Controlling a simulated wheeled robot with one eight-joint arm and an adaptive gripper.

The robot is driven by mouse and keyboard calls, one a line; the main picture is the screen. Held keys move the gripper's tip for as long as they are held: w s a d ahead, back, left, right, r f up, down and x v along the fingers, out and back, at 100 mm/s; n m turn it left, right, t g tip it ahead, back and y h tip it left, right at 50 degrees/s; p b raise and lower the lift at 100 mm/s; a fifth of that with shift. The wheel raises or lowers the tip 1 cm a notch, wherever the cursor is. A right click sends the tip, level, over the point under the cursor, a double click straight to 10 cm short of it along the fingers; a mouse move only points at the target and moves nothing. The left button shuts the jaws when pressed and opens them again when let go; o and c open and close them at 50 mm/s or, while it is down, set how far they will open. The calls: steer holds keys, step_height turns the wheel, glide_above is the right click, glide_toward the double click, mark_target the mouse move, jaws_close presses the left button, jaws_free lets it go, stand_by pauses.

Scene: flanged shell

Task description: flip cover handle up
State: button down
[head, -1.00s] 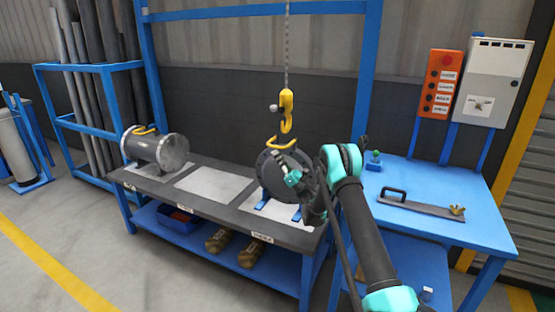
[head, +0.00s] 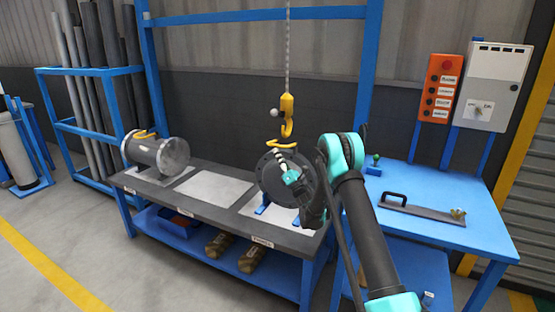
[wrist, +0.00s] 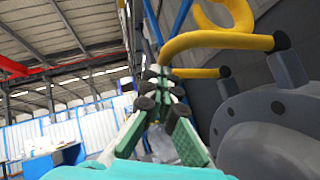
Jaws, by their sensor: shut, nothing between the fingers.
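The dark round flanged cover (head: 270,181) stands upright in blue supports on the bench's right end. Its yellow handle (head: 280,145) shows at the cover's top. In the wrist view the handle (wrist: 222,41) is a bent yellow bar. Its two ends sit in dark lugs on the grey cover (wrist: 268,140), and its loop reaches left towards my fingers. My gripper (head: 287,168) is in front of the cover, just below the handle. In the wrist view my gripper (wrist: 160,78) is shut and empty, its tips close to the loop. I cannot tell whether they touch it.
A yellow hook (head: 287,115) hangs on a chain just above the handle. A second flanged shell (head: 155,152) lies at the bench's left end. An empty light plate (head: 213,187) lies between. A blue table (head: 440,225) with a black-handled bar (head: 420,208) stands right.

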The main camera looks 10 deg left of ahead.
steer(key=w+d+r+m+h, duration=0.2)
steer(key=w+r+m+h, duration=0.3)
steer(key=r+m+h, duration=0.4)
steer(key=shift+w+r+m, duration=0.35)
steer(key=shift+r+m, duration=0.8)
steer(key=shift+m, duration=0.45)
